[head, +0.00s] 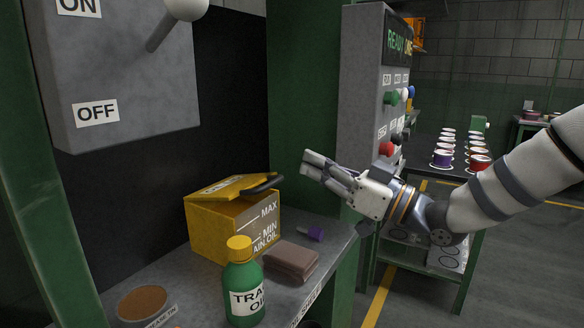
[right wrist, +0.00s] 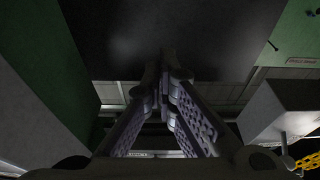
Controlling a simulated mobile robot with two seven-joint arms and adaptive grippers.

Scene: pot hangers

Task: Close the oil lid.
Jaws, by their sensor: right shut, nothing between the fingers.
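The yellow oil box (head: 215,225), marked MAX and MIN, stands on the grey shelf. Its yellow lid (head: 222,185) with a black handle (head: 262,184) lies over the top and looks slightly tilted; I cannot tell whether it is fully down. My right gripper (head: 312,165) is shut and empty, in the air to the right of the lid and a little above it, apart from it. In the right wrist view its fingers (right wrist: 165,85) come together with nothing between them. My left gripper is not in view.
A green post (head: 300,100) and a grey control panel (head: 360,100) stand behind my right gripper.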

